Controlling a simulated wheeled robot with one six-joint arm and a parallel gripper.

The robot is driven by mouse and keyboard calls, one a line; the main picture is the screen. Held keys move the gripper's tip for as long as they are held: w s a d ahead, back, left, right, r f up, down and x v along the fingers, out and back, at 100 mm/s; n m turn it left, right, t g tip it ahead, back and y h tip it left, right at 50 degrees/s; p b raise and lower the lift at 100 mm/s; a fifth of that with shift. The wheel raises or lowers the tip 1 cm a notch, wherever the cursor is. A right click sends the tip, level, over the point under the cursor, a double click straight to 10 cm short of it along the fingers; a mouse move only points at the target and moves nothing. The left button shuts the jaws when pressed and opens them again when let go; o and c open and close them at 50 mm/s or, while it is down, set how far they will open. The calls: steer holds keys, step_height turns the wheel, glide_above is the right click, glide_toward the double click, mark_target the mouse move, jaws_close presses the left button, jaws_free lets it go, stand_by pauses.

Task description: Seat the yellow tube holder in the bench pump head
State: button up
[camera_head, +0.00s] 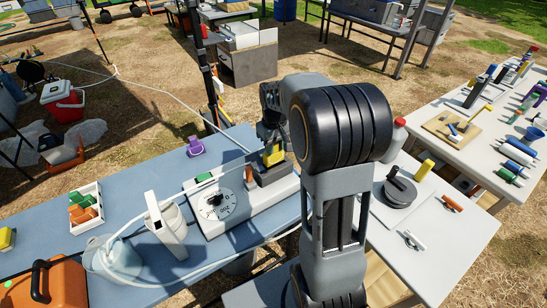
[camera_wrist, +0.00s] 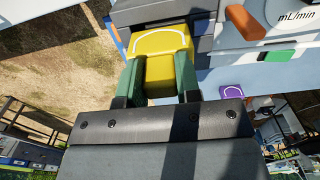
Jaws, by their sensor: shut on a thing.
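The yellow tube holder (camera_head: 274,155) is at the dark grey pump head (camera_head: 271,173) on the right end of the white bench pump (camera_head: 240,211). In the wrist view the yellow tube holder (camera_wrist: 160,48) is pinched between the green fingers of my gripper (camera_wrist: 158,85). Its far end, with a white curved line, meets the grey pump head (camera_wrist: 165,14). I cannot tell how deep it sits there. My gripper (camera_head: 271,140) shows in the head view at the pump's back side, partly hidden by my arm. The holder looks roughly level in the wrist view.
A purple holder (camera_head: 195,146) stands on the blue bench behind the pump. A white tray (camera_head: 97,219) with green and orange holders is at left. A white jug-like vessel (camera_head: 166,226) and pale tubing stand close to the pump's left. An orange lever (camera_wrist: 245,22) is on the pump.

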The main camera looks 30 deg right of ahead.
mark_target(274, 157)
step_height(274, 157, down, 5)
steer(key=shift+f, duration=0.1)
stand_by(0.3)
steer(key=o, duration=0.9)
step_height(274, 157, up, 12)
steer(key=shift+a+f, duration=0.1)
steer(key=shift+f, duration=0.05)
steer(key=s+a+t, duration=0.1)
steer(key=s+a, duration=0.2)
steer(key=s, duration=0.2)
steer(key=s+a+f+t, duration=0.1)
steer(key=s+a, duration=0.2)
steer(key=s, duration=0.2)
steer(key=s+a+m+t, duration=0.1)
steer(key=s+a, duration=0.2)
steer(key=s, duration=0.3)
steer(key=shift+a+f, duration=0.2)
steer(key=shift+a, duration=0.1)
steer(key=shift+p, duration=0.3)
